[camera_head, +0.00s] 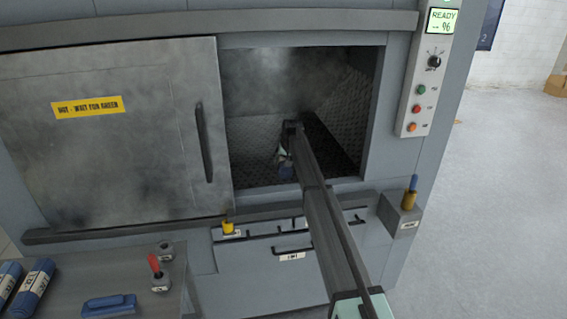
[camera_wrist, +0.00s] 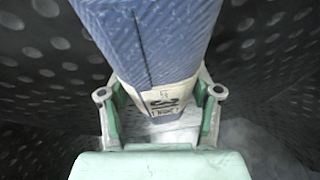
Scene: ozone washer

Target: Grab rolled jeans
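A blue denim roll (camera_wrist: 150,40) with a pale label band (camera_wrist: 165,98) fills the upper middle of the wrist view. Its labelled end points down in the picture, toward my palm. My gripper (camera_wrist: 160,92) has its two green-sided fingers spread wide, one on each side of the roll. Whether the finger pads touch it is not clear, and the fingertips are partly hidden.
The sliding door (camera_head: 110,150) stands at the left, leaving the chamber's right part open. The floor at right is clear.

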